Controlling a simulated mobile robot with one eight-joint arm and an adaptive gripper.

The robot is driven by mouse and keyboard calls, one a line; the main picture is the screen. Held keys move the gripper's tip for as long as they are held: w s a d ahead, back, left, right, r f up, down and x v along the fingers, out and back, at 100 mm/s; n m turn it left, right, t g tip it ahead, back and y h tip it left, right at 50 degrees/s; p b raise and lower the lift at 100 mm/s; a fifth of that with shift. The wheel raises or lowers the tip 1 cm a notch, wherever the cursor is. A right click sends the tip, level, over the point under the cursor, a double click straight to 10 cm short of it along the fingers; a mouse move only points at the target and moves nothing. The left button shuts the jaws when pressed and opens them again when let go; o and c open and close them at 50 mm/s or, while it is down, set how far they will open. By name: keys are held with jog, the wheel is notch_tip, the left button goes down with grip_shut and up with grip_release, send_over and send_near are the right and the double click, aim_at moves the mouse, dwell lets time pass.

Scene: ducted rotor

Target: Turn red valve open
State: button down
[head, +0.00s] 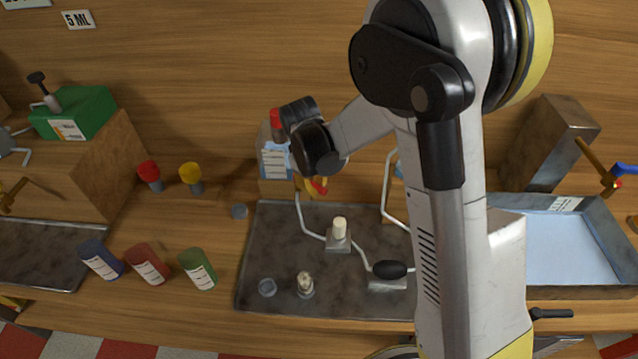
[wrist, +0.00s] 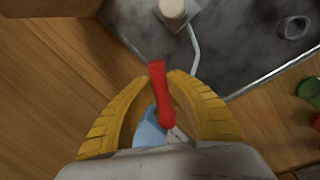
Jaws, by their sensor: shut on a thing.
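The red valve handle (wrist: 158,85) is a slim red lever seen between the two yellow fingers of my gripper (wrist: 170,78) in the wrist view. My gripper is shut on it, with the lever's outer end sticking out past the fingertips. In the head view a small red piece (head: 321,188) shows at the yellow fingertips of my gripper (head: 310,186), below my dark wrist. The valve's body and pipe are mostly hidden behind my gripper and wrist, so I cannot tell how far it is turned.
A dark metal tray (head: 262,240) holds a burner-like stand (head: 339,232) and bent white tubing. Blue (head: 100,259), red (head: 147,263) and green (head: 197,268) labelled containers lie to the left. A labelled bottle (head: 274,162) stands by my wrist. A sink (head: 575,250) is at right.

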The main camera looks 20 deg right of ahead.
jog(key=shift+s+a+m+g+b, duration=0.25)
jog(key=shift+a+m, duration=0.7)
jog(key=shift+m, duration=0.8)
jog(key=shift+s+a+m+g+b, duration=0.15)
jog(key=shift+a+m+g+b, duration=0.2)
jog(key=shift+a+m, duration=0.95)
jog(key=shift+s+a+m+g+b, duration=0.25)
jog(key=shift+a+m, duration=0.3)
jog(key=shift+m, duration=1.6)
jog(key=shift+w, duration=0.1)
jog(key=c, duration=1.3)
grip_release()
